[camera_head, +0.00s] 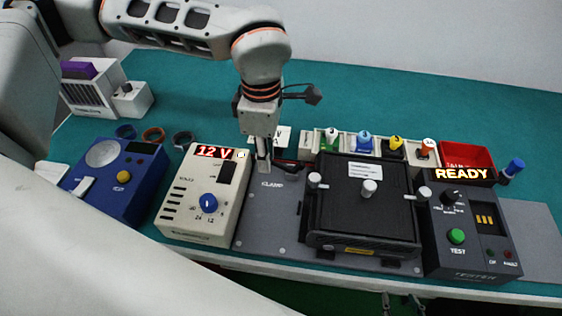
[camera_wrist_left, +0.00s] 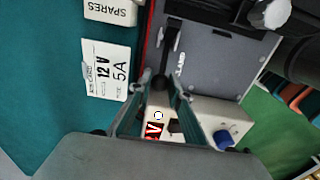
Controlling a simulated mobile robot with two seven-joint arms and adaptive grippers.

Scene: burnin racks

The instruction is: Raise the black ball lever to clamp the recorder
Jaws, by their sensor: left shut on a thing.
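The recorder (camera_head: 340,205) is a black box on a grey plate (camera_head: 262,220) marked CLAMP, in the middle right of the head view. My left gripper (camera_head: 263,166) points down at the plate's back left corner, left of the recorder. In the left wrist view the black lever (camera_wrist_left: 171,42) runs down from the plate, and its ball end (camera_wrist_left: 160,82) sits between the fingers of my left gripper (camera_wrist_left: 158,95). The gripper is shut on the ball. In the head view the gripper largely hides the ball. My right gripper is out of view.
A cream supply (camera_head: 183,215) reading 12 V stands left of the plate. A tester (camera_head: 465,250) reading READY stands to the right. A spares rack (camera_head: 312,142) and a red bin (camera_head: 467,155) stand behind. A blue device (camera_head: 105,200) is at left. The back of the mat is clear.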

